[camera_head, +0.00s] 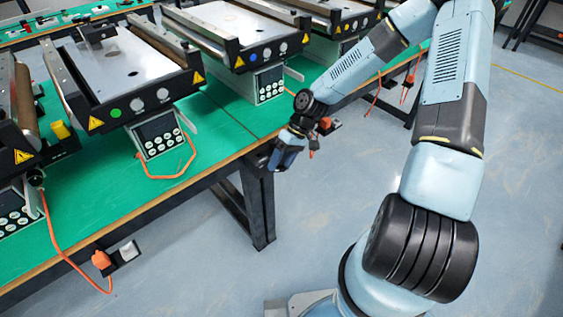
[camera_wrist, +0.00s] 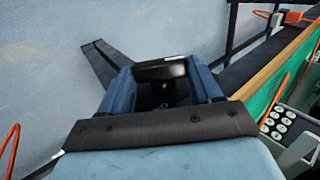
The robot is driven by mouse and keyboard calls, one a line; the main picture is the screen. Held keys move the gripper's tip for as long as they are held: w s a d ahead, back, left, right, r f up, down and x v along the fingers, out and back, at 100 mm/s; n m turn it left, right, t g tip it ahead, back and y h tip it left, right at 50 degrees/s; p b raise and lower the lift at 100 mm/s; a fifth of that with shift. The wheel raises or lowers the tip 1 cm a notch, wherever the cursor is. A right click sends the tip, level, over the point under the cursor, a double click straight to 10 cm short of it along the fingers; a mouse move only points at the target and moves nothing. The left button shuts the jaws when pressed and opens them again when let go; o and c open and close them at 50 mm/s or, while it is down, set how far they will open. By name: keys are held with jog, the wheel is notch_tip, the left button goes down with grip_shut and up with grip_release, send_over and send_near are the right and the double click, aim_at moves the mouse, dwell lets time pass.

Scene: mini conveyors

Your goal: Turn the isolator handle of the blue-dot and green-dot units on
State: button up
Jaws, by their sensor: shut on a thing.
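The green-dot unit is a conveyor (camera_head: 128,68) at the left of the head view, its green dot (camera_head: 115,112) on the black front. The blue-dot unit (camera_head: 225,22) stands to its right with its blue dot (camera_head: 266,53). Each has a keypad box below, that of the green-dot unit (camera_head: 161,136) with an orange cable. I cannot tell which part is the isolator handle. My gripper (camera_head: 286,155) hangs beyond the bench edge, below the blue-dot unit in the picture. In the wrist view, my gripper (camera_wrist: 163,78) is shut on a dark block (camera_wrist: 160,71) between its blue fingers.
The green bench (camera_head: 222,118) has a wooden edge and black legs (camera_head: 259,210). Orange plugs on black plates sit along its edge, one at lower left (camera_head: 101,260) and one close to my gripper (camera_head: 325,122). The floor in front is clear.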

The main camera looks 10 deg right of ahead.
jog(key=g+y, duration=0.1)
jog(key=f+g+y, duration=0.1)
jog(key=y, duration=0.1)
jog(key=d+g+y, duration=0.1)
jog(key=shift+w+f+y, duration=0.2)
jog(key=shift+w+y, duration=0.1)
jog(key=shift+w, duration=0.05)
jog(key=g+y, duration=0.1)
jog(key=y, duration=0.1)
jog(key=f+g+y, duration=0.1)
jog(key=g+y, duration=0.1)
jog(key=shift+d, duration=0.1)
jog(key=shift+y, duration=0.3)
jog(key=o, duration=0.8)
jog(key=shift+f, duration=0.1)
jog(key=shift+c, duration=0.2)
jog(key=o, duration=0.3)
jog(key=v, duration=1.3)
jog(key=shift+w+d, duration=0.25)
jog(key=shift+w, duration=0.05)
